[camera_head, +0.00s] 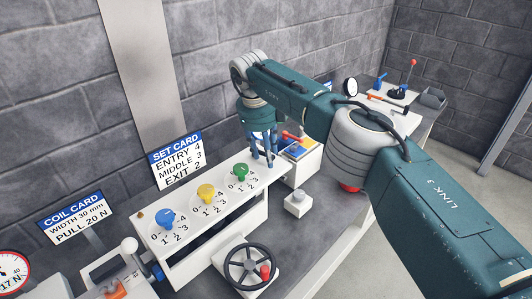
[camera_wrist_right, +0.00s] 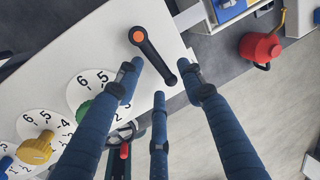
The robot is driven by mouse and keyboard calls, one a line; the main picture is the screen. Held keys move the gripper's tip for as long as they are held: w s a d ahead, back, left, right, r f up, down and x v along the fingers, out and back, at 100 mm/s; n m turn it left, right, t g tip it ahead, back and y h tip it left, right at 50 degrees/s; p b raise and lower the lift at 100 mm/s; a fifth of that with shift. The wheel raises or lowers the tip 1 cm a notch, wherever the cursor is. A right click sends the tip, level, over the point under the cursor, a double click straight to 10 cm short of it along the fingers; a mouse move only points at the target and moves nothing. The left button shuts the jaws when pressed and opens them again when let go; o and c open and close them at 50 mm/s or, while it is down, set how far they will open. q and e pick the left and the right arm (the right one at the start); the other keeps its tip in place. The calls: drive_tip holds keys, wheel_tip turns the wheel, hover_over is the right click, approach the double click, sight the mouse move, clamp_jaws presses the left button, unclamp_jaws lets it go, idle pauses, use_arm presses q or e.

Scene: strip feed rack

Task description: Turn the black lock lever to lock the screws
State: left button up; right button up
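The black lock lever (camera_wrist_right: 153,58) with an orange pivot cap lies on the white panel in the right wrist view. It points down and right from the cap, and its free end is between my right gripper's fingers. My right gripper (camera_wrist_right: 160,82) has its three blue fingers spread; I cannot tell whether any touches the lever. In the head view my right gripper (camera_head: 263,148) points down at the panel's right end and hides the lever. The screw knobs are blue (camera_head: 167,217), yellow (camera_head: 206,192) and green (camera_head: 240,171) on numbered dials. My left gripper is not in view.
A handwheel (camera_head: 248,265) stands in front of the panel, with a small white block (camera_head: 298,202) to its right. A red can (camera_wrist_right: 261,46) is right of the fingers in the wrist view. A set card sign (camera_head: 177,159) stands behind the panel.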

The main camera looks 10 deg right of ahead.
drive_tip(key=v, duration=1.2)
drive_tip(key=shift+d, duration=0.1)
drive_tip(key=shift+c, duration=0.5)
